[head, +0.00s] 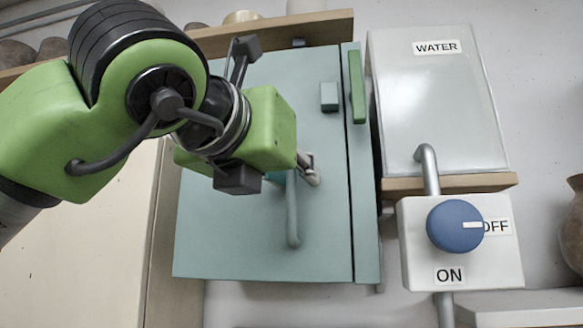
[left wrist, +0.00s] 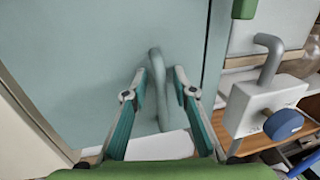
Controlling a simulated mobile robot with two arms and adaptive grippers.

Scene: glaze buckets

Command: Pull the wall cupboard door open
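The wall cupboard door (head: 240,240) is a pale teal panel and looks closed, with a dark seam along its right side. Its handle (head: 293,215) is a rounded upright teal bar; the upper part is hidden behind my left gripper (head: 307,168). In the left wrist view the handle (left wrist: 162,112) stands between the two spread fingers of my left gripper (left wrist: 160,77), with gaps showing on both sides near the tips. The gripper is open around the bar. The door (left wrist: 90,50) fills the background there. My right gripper is not in view.
A white WATER box (head: 440,110) hangs right of the cupboard. Below it is a switch box (head: 420,260) with a blue knob (head: 455,226) and a grey pipe (head: 428,170). A cream panel (head: 80,250) stands at left. Pots sit on the top shelf.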

